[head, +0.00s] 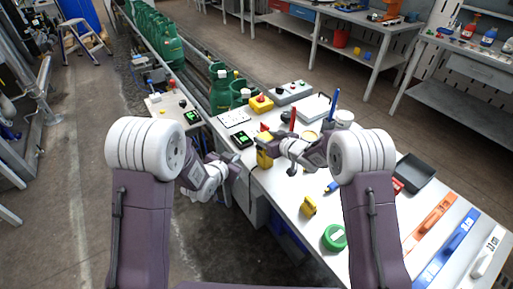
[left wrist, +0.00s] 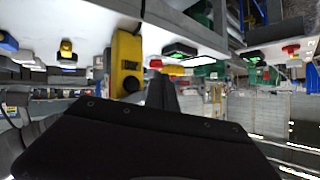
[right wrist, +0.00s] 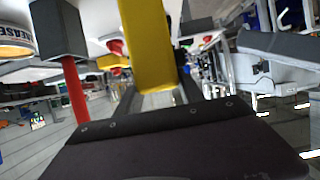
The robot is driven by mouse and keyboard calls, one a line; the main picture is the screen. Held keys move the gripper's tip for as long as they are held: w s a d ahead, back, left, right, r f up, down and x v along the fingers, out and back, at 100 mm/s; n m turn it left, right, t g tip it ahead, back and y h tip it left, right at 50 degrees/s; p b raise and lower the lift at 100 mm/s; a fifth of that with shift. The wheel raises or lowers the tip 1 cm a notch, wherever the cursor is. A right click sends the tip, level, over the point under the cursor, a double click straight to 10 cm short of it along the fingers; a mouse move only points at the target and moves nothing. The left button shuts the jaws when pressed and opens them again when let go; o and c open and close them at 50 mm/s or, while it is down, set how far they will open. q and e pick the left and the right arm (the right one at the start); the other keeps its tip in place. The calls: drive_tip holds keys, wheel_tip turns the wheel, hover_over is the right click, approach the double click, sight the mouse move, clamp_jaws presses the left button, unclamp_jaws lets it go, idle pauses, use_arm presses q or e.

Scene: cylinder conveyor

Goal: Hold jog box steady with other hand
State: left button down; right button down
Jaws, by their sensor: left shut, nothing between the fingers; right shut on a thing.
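The yellow jog box (head: 264,158) is in my right gripper (head: 271,148) above the near left edge of the white table. In the right wrist view the yellow body (right wrist: 150,45) stands between the fingers, and its face is not readable. My left gripper (head: 233,163) is shut and empty, just left of the jog box and a little lower. In the left wrist view the jog box (left wrist: 127,62) shows close beside the dark fingers, with a dark button on it. A gap or light contact between them cannot be told.
The white table (head: 290,200) holds a yellow object (head: 309,206), a green round tape (head: 334,237), a black tray (head: 414,172) and a small box with a green display (head: 242,139). Green cylinders (head: 170,48) line the conveyor at the back left. A red pen stands close to my right gripper.

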sight(258, 147)
use_arm(q)
drive_tip(key=shift+w+d, duration=0.75)
drive_tip(key=shift+d, duration=0.3)
drive_tip(key=shift+w+d, duration=0.75)
drive_tip(key=shift+d, duration=0.3)
drive_tip(key=shift+w+d, duration=0.1)
idle(0.4)
drive_tip(key=shift+w+d, duration=0.15)
drive_tip(key=shift+d, duration=0.05)
drive_tip(key=shift+w+d, duration=0.25)
drive_tip(key=shift+d, duration=0.15)
idle(1.9)
drive_tip(key=shift+a, duration=0.1)
idle(2.0)
drive_tip(key=shift+s+a, duration=0.55)
drive_tip(key=shift+a, duration=0.1)
